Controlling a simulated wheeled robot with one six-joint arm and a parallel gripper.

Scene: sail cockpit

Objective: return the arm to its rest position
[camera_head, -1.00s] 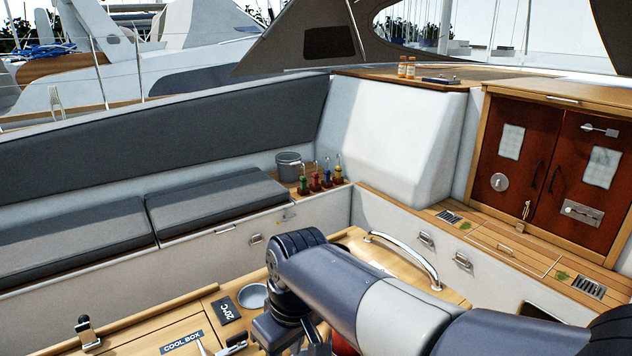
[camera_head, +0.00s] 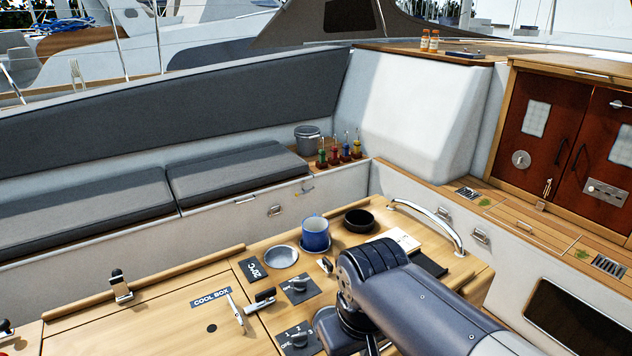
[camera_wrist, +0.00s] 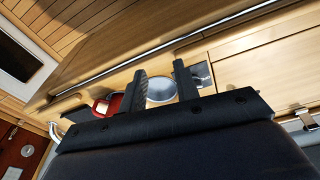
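My arm (camera_head: 400,285) comes in from the lower right of the head view, folded low over the wooden cockpit table (camera_head: 150,325). My gripper is hidden or cut off there at the bottom edge. In the wrist view my gripper (camera_wrist: 160,70) has its two dark fingers apart, with nothing held between them. A round metal bowl (camera_wrist: 160,92) shows beyond the gap, and part of a red object (camera_wrist: 106,106) shows left of the fingers.
On the table stand a blue mug (camera_head: 316,238), a dark bowl (camera_head: 358,224) and a metal bowl (camera_head: 281,256), near a curved handrail (camera_head: 440,222). Cushioned seats (camera_head: 235,172) line the far side.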

